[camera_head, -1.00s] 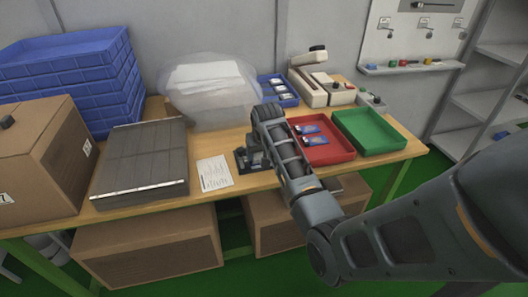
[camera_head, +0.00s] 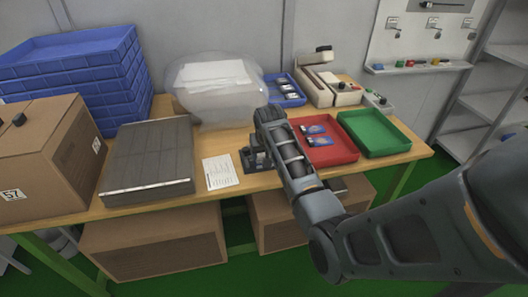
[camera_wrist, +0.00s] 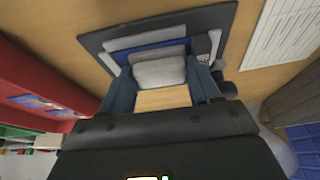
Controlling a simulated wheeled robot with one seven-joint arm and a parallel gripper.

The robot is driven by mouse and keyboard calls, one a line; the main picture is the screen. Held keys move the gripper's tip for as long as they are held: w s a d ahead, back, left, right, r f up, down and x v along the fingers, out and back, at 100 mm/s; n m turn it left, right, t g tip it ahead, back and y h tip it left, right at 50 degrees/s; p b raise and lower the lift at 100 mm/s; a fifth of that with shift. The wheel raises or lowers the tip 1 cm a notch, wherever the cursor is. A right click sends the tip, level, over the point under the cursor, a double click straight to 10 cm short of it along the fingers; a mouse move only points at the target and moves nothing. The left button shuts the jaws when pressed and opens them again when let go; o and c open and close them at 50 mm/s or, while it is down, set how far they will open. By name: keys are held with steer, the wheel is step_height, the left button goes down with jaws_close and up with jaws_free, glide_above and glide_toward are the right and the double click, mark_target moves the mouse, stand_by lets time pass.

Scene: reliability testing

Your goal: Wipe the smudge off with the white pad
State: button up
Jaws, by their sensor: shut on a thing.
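My gripper (camera_wrist: 162,92) points down at a dark fixture on the workbench. In the wrist view its two fingers close on the sides of a pale grey-white pad (camera_wrist: 159,71). Behind the pad are a blue strip (camera_wrist: 150,49) and grey pieces on a dark base plate (camera_wrist: 97,40). Bare wood shows between the fingers below the pad. In the head view, my arm hides the gripper tips and the pad, and part of the dark fixture (camera_head: 249,160) shows to the left of the arm. I cannot make out a smudge in either view.
A printed sheet (camera_head: 220,172) lies left of the fixture. A red tray (camera_head: 345,155) with blue packets and a green tray (camera_head: 385,143) stand to the right. A grey slatted panel (camera_head: 148,160), a cardboard box (camera_head: 55,165) and a clear bag (camera_head: 215,105) crowd the left and back.

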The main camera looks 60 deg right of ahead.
steer(key=shift+s+d+r+p, duration=0.1)
steer(key=shift+s+d+p, duration=0.2)
steer(key=shift+s+d, duration=0.4)
steer(key=shift+s+d+r+p, duration=0.1)
steer(key=shift+s+d+p, duration=0.3)
steer(key=shift+s, duration=0.5)
steer(key=shift+d, duration=0.15)
steer(key=shift+r, duration=3)
steer(key=shift+r, duration=0.1)
step_height(320, 180, up, 3)
steer(key=shift+f, duration=0.1)
steer(key=shift+d, duration=0.1)
